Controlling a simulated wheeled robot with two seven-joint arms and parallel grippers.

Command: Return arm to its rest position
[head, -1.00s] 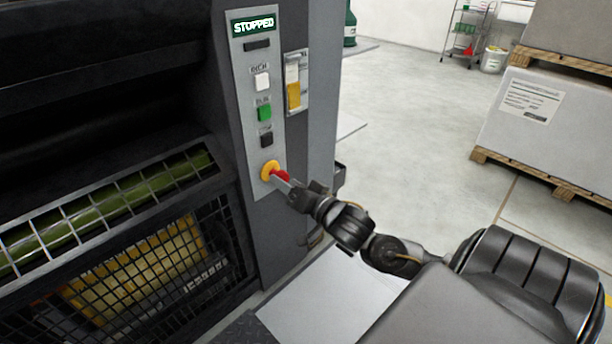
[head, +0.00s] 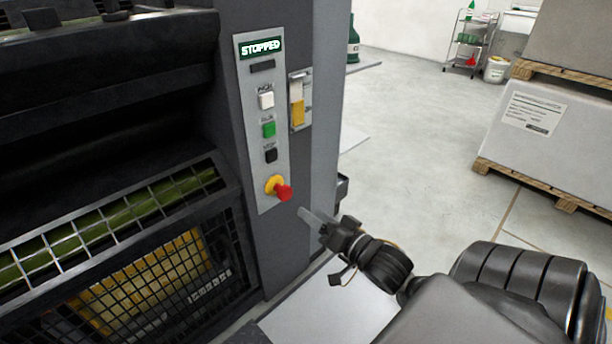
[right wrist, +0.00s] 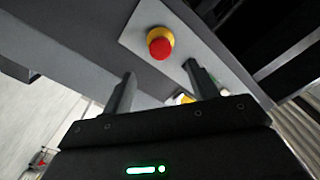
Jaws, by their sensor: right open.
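My right gripper (head: 311,222) is in front of the press's control panel, below and to the right of the red stop button (head: 284,193). It is open and empty, apart from the button. In the right wrist view its two fingers (right wrist: 158,85) are spread, with the red button (right wrist: 160,47) on its yellow collar (right wrist: 166,33) beyond them. My right arm (head: 385,270) reaches in from the lower right. The panel's display (head: 262,48) reads STOPPED. My left gripper is not in view.
The dark press (head: 100,130) with its wire guard (head: 150,280) fills the left. A light platform (head: 335,300) lies below my arm. Wrapped stacks on pallets (head: 545,187) stand at the right. The floor (head: 430,130) between is clear.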

